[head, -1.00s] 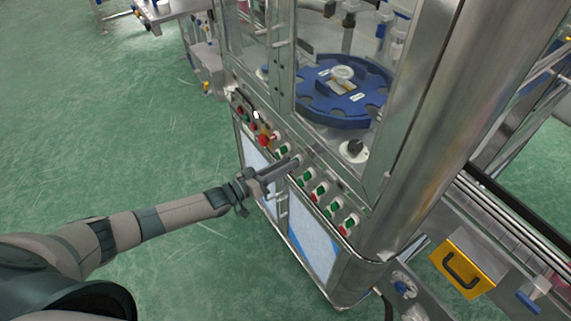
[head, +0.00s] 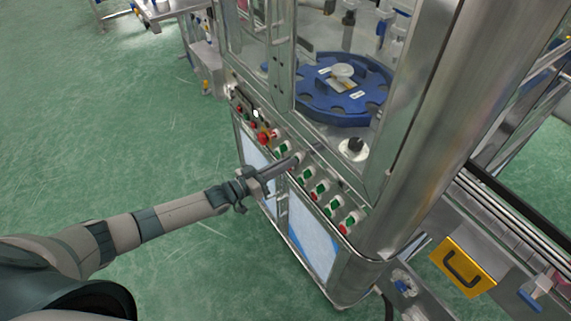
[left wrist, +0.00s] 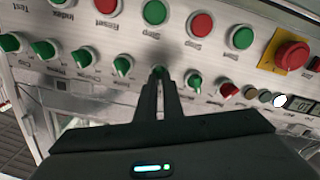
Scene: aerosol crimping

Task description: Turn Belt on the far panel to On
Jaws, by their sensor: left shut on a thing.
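The control panel (head: 323,188) runs along the front of the machine below its glass. It carries rows of green and red buttons and selector knobs. My left gripper (head: 296,159) reaches the panel from the left, with its fingertips at the middle of the row. In the left wrist view, the gripper (left wrist: 159,80) is shut on a green selector knob (left wrist: 158,70), which the fingers mostly hide. Green knobs stand on both sides of it, one to the left (left wrist: 122,65) and one to the right (left wrist: 193,78). I cannot read the held knob's label. My right gripper is not in view.
A red emergency stop on a yellow plate (left wrist: 292,55) and a small display (left wrist: 301,104) sit to the right in the wrist view. Behind the glass is a blue star wheel (head: 343,90). A yellow box (head: 462,267) hangs at the lower right. Green floor is clear at left.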

